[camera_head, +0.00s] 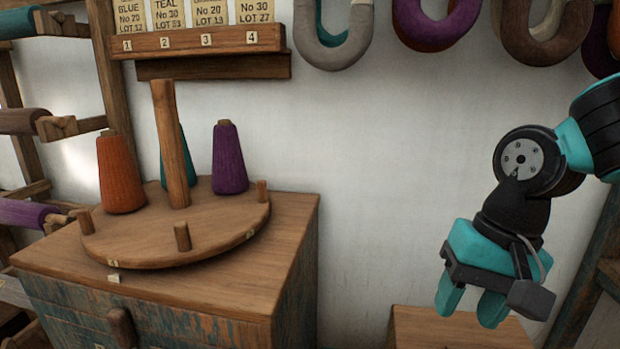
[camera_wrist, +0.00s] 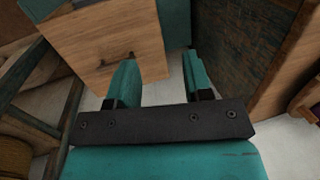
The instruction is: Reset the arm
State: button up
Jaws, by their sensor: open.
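My gripper (camera_head: 472,308) hangs at the right in the head view, pointing down, with its two teal fingers apart and nothing between them. It is to the right of the wooden cabinet and above a lower wooden surface (camera_head: 440,330). In the wrist view my gripper (camera_wrist: 162,85) also shows open and empty, with the light wooden top (camera_wrist: 100,35) of a box or stand below and beyond the fingers.
The cabinet (camera_head: 297,255) carries a round wooden turntable (camera_head: 215,227) with a central post and orange (camera_head: 120,175), teal and purple (camera_head: 229,158) cones. Yarn hanks (camera_head: 333,50) hang on the wall above. A card rack (camera_head: 205,41) is at upper left. Bare wall lies between cabinet and arm.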

jog(key=s+a+n+y, duration=0.1)
jog(key=s+a+n, duration=0.3)
jog(key=s+n, duration=0.4)
notch_tip(320, 180, up, 13)
jog(key=s+n+p, duration=0.1)
jog(key=p, duration=1.1)
jog(key=shift+r+y+p, duration=0.2)
jog(key=shift+y+p, duration=0.1)
